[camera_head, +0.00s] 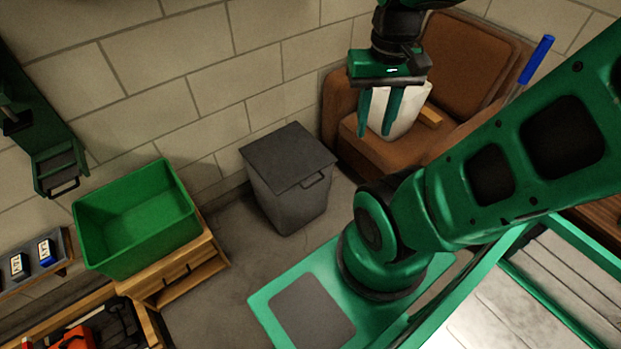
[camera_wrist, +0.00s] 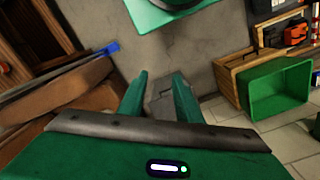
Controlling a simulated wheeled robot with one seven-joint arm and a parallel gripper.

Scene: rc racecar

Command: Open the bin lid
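The bin (camera_head: 285,205) is a dark grey box standing on the floor against the block wall. Its flat lid (camera_head: 287,153) lies shut on top, with a small handle (camera_head: 314,181) at the front right edge. My gripper (camera_head: 376,132) hangs up and to the right of the bin in the head view, apart from it, in front of the brown armchair. Its two green fingers are spread and nothing shows held between them. In the wrist view, a grey shape that looks like part of the bin (camera_wrist: 160,98) shows between the fingers (camera_wrist: 159,75), mostly hidden.
A brown armchair (camera_head: 470,60) with a white object (camera_head: 410,108) on it stands right of the bin. A green crate (camera_head: 140,225) sits on a wooden drawer unit (camera_head: 190,275) to the left. Bare floor (camera_head: 245,240) lies between this unit and the bin.

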